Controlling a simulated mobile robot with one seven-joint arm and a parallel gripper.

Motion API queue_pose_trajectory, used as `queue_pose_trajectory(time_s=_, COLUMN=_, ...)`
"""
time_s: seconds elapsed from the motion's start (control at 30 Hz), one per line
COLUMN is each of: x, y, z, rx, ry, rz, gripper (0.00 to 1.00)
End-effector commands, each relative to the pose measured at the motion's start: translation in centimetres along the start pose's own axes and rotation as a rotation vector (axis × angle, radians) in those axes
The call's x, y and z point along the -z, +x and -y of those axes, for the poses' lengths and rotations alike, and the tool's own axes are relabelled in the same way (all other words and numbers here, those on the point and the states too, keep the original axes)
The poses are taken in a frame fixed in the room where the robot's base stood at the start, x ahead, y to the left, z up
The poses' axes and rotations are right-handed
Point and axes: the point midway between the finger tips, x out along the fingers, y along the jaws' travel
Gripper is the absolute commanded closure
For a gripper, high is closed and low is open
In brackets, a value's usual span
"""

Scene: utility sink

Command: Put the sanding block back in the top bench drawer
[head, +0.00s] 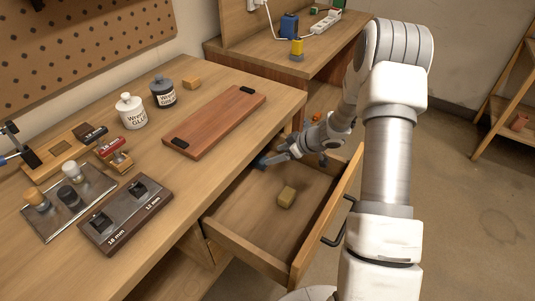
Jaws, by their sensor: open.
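The top bench drawer (245,244) is pulled open at the front of the workbench. My gripper (276,157) is open over the drawer's far end, apart from the tan-yellow block. A small blue thing (261,162) shows beside the fingers; its nature is unclear.
The bench holds a reddish-brown board (214,121), a white glue bottle (131,111), a dark glue bottle (163,92) and a dark chisel block (124,213). A second bench (290,49) stands behind. The drawer front (328,217) rises beside my arm. Open floor lies right.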

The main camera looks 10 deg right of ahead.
Motion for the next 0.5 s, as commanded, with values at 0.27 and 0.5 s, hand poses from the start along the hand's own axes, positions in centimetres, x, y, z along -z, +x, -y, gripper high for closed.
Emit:
queue_pose_trajectory(time_s=0.27, x=0.0, y=-3.0, z=0.0, rx=0.001, ry=0.0, rz=0.0, gripper=0.18)
queue_pose_trajectory(time_s=0.5, x=0.0, y=-3.0, z=0.0, rx=0.001, ry=0.0, rz=0.0, gripper=0.18)
